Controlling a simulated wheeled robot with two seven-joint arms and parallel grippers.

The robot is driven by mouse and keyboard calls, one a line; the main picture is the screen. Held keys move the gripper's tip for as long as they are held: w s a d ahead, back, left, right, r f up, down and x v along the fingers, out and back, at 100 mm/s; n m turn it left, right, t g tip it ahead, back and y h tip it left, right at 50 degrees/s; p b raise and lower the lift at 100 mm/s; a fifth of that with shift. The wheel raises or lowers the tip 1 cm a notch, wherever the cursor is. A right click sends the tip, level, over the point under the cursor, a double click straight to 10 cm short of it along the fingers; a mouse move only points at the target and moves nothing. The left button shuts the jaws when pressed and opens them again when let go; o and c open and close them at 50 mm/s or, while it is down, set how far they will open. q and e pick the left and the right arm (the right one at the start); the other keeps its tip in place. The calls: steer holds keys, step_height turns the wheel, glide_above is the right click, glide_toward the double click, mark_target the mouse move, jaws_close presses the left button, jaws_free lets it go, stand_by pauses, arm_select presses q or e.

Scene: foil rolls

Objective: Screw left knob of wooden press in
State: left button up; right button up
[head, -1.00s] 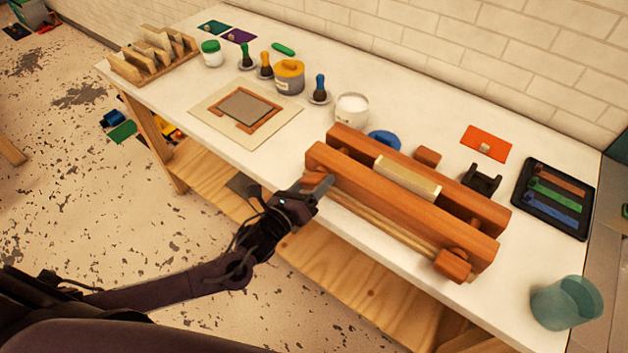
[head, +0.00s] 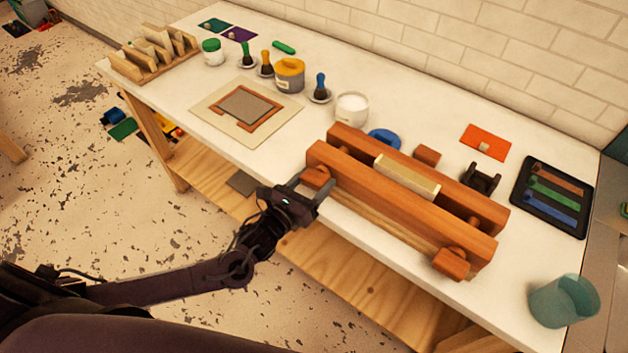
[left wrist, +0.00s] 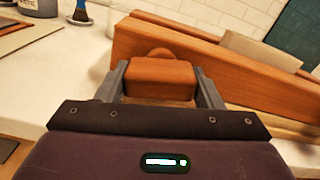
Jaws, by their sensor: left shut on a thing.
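The wooden press (head: 400,205) lies along the table's front edge, two long reddish-brown beams with a pale block (head: 408,176) clamped between them. Its left knob (head: 317,177) sticks out of the front beam's left end. My left gripper (head: 310,190) is at this knob, with one finger on each side. In the left wrist view the knob (left wrist: 162,76) sits between the two fingers, and the gripper is shut on it. The knob stands close to the beam's face. The right knob (head: 451,263) is at the front beam's other end. My right gripper is not in view.
A white jar (head: 351,108), a blue lid (head: 384,140) and a small wooden block (head: 428,155) stand behind the press. A black tray (head: 553,198) and a teal cup (head: 565,301) are at the right. Open floor lies before the table.

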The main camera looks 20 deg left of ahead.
arm_select(q)
steer(key=shift+s+f, duration=0.25)
steer(key=shift+f, duration=0.2)
steer(key=o, duration=1)
steer(key=shift+s+r, duration=0.1)
steer(key=shift+r, duration=0.15)
steer(key=shift+c, duration=0.2)
steer(key=shift+r, duration=0.15)
steer(key=b+v, duration=0.2)
steer(key=v, duration=0.5)
steer(key=shift+s+a, duration=0.2)
steer(key=shift+s, duration=0.15)
